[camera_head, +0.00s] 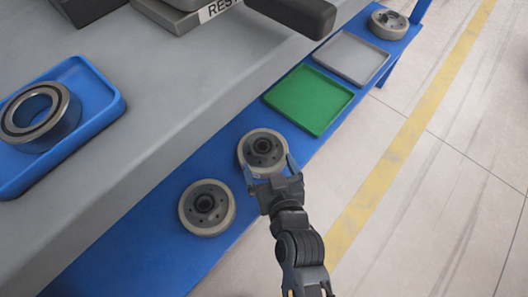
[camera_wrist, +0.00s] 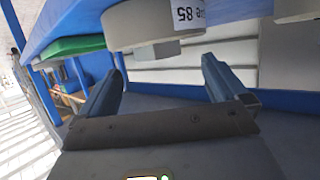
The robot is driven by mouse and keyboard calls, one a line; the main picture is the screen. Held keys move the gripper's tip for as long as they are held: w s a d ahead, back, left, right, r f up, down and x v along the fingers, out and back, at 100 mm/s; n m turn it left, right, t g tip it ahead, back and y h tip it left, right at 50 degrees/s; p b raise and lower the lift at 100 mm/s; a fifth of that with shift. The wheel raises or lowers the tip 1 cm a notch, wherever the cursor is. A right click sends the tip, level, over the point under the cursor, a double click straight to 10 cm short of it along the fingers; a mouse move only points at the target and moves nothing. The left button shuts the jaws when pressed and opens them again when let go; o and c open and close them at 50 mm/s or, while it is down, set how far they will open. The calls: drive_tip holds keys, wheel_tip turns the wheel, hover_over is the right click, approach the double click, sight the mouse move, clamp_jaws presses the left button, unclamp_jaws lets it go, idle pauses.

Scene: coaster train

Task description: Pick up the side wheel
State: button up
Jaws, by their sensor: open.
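A side wheel (camera_head: 262,147), beige-grey with a dark hub, lies flat on the blue shelf in the head view. A similar wheel (camera_head: 206,208) lies to its lower left, and another wheel (camera_head: 389,23) is at the far upper right. My gripper (camera_head: 268,166) is open at the near edge of the first wheel, its fingers toward the rim. In the wrist view a wheel (camera_wrist: 140,26) with a white "85" label is ahead, above the gap between my open fingers (camera_wrist: 160,66). Nothing is held. The fingertips' contact with the rim cannot be told.
A green tray (camera_head: 308,99) and a grey tray (camera_head: 351,58) lie on the blue shelf (camera_head: 150,245). The grey table (camera_head: 150,110) stands alongside, bearing a blue tray (camera_head: 95,101) with a metal ring (camera_head: 62,104). The floor (camera_head: 430,200) at right is clear.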

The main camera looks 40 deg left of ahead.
sight(262, 140)
drive_tip(key=shift+r+b+x, duration=0.15)
drive_tip(key=shift+b+x, duration=0.1)
drive_tip(key=shift+x, duration=1.05)
drive_tip(key=shift+r+b+x, duration=0.1)
drive_tip(key=shift+b+x, duration=0.15)
drive_tip(key=shift+x, duration=1.1)
drive_tip(key=shift+w, duration=0.15)
drive_tip(key=shift+c, duration=0.5)
clamp_jaws()
drive_tip(key=shift+w+a+r, duration=0.1)
drive_tip(key=shift+r, duration=0.25)
